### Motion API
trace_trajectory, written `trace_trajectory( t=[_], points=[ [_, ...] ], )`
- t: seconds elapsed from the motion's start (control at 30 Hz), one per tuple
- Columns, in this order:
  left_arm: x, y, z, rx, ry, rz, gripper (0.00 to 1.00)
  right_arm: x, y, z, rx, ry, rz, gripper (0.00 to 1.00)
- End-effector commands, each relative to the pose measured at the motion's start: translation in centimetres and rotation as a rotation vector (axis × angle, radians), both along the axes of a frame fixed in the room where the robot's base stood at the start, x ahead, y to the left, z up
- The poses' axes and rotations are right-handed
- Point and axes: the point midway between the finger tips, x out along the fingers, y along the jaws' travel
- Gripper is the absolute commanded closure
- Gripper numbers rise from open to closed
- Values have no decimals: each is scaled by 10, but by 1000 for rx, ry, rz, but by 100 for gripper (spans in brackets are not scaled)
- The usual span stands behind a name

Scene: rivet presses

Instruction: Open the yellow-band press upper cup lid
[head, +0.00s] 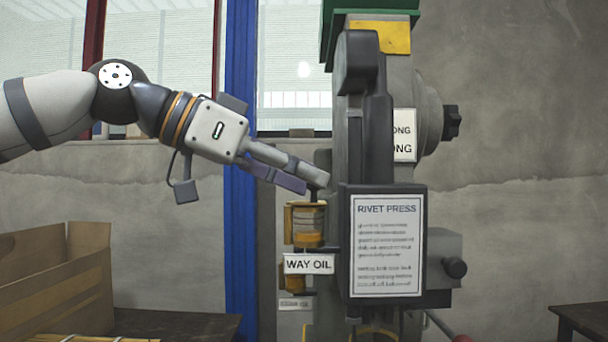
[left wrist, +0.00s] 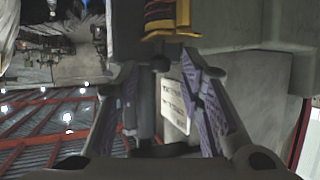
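The rivet press (head: 385,150) has a yellow band (head: 380,37) near its top. On its left side hangs the upper cup (head: 308,222), amber with a yellow frame, above a "WAY OIL" label (head: 309,263). A dark knob or stem stands at the cup's top, partly hidden by my fingers; the lid looks closed. My left gripper (head: 313,185) is just above the cup, tilted down to the right. In the left wrist view its fingers (left wrist: 160,105) are spread, with the dark stem (left wrist: 160,65) and amber cup (left wrist: 160,17) beyond them. Contact cannot be told. My right gripper is not in view.
A lower cup (head: 297,277) sits under the upper one, partly behind the label. A sign plate (head: 387,245) and the press body stand close to the right of my fingers. A cardboard box (head: 60,280) is at lower left, and a blue post (head: 240,150) stands behind.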

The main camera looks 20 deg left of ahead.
Motion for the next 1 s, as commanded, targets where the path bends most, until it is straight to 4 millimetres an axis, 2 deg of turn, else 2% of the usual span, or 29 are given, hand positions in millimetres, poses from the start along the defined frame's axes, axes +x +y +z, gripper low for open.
trace_trajectory(
  t=[0.33,0.5,0.8,1.0],
  points=[
    [4,-6,-2,-1,-2,0,65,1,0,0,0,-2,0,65],
    [4,-6,-2,-1,-2,0,100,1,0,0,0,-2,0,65],
    [4,-6,-2,0,-2,14,100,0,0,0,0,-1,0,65],
    [6,-7,-2,2,-3,90,100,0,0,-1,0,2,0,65]
  ],
)
